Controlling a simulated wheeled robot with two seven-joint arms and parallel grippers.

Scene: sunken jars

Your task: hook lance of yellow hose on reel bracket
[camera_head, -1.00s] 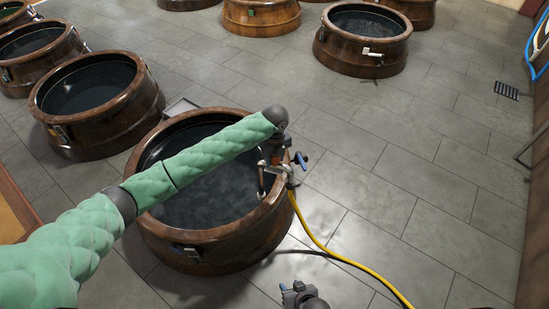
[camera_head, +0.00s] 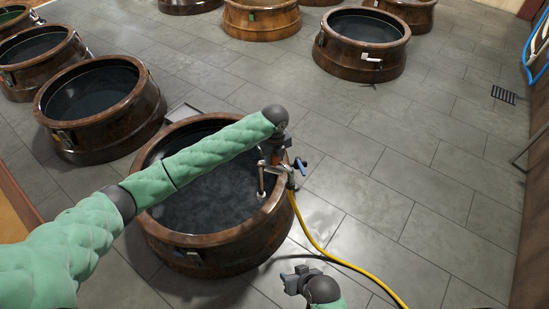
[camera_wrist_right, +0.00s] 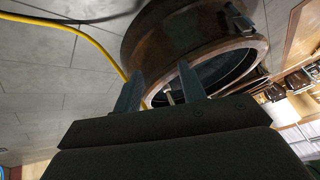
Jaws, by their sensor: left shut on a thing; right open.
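The yellow hose (camera_head: 323,248) runs from the floor at lower right up to a metal lance (camera_head: 283,171) with a blue lever. My left gripper (camera_head: 277,162) is shut on the lance at the right rim of the nearest jar (camera_head: 185,238). The lance's tube bends down inside the rim, its pale tip low near the dark liquid. My right gripper (camera_head: 292,280) is open and empty, in front of and below the lance. Its fingers (camera_wrist_right: 160,90) show in the right wrist view, with the yellow hose (camera_wrist_right: 95,40) beyond them. I cannot make out a reel bracket.
Blue and pale hoses (camera_head: 540,50) hang on the right wall. More brown jars stand at left and back, one (camera_head: 360,60) at back right. A floor grate (camera_head: 503,95) lies near the right wall. The tiled floor right of the nearest jar is open.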

